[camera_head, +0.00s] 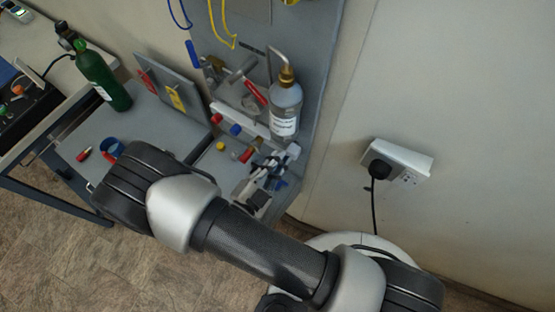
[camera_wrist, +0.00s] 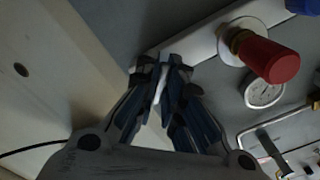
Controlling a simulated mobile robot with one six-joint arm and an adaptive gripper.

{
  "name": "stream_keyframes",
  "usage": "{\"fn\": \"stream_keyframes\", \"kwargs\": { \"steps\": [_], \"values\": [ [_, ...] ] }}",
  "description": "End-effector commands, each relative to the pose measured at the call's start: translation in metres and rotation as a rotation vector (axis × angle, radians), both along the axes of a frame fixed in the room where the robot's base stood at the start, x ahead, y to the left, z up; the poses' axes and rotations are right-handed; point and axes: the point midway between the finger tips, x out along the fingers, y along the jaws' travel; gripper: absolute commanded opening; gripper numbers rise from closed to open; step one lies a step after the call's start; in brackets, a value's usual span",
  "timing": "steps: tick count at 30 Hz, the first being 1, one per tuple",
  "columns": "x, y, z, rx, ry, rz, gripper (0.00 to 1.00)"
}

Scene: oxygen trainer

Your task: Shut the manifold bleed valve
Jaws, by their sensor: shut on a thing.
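My gripper (camera_wrist: 162,70) is closed at the left end of the white manifold bar (camera_wrist: 202,38) in the wrist view. A thin pale piece (camera_wrist: 160,88), probably the bleed valve's handle, shows between the fingers. The fingers hide most of it, so its turn angle cannot be told. In the head view my gripper (camera_head: 270,168) is at the near right end of the manifold, below the bottle. A red knob (camera_wrist: 270,60) on a brass stem stands on the bar to the right of the fingers, apart from them.
A clear bottle (camera_head: 285,108) with a white label hangs on the grey panel just above my gripper. A round gauge (camera_wrist: 264,92) and a metal pipe are right of the fingers. A green cylinder (camera_head: 103,78) stands at left. A wall socket (camera_head: 398,160) is at right.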

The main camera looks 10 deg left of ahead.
Motion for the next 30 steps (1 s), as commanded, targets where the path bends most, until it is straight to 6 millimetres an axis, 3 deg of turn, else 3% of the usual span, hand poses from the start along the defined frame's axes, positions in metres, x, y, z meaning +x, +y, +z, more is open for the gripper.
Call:
{"fn": "stream_keyframes", "kwargs": {
  "steps": [14,30],
  "values": [
    [0.0,0.0,0.0,0.071,-0.029,0.0,0.0],
    [0.0,-0.0001,-0.0004,0.496,-0.205,0.0,0.0]
  ]
}}
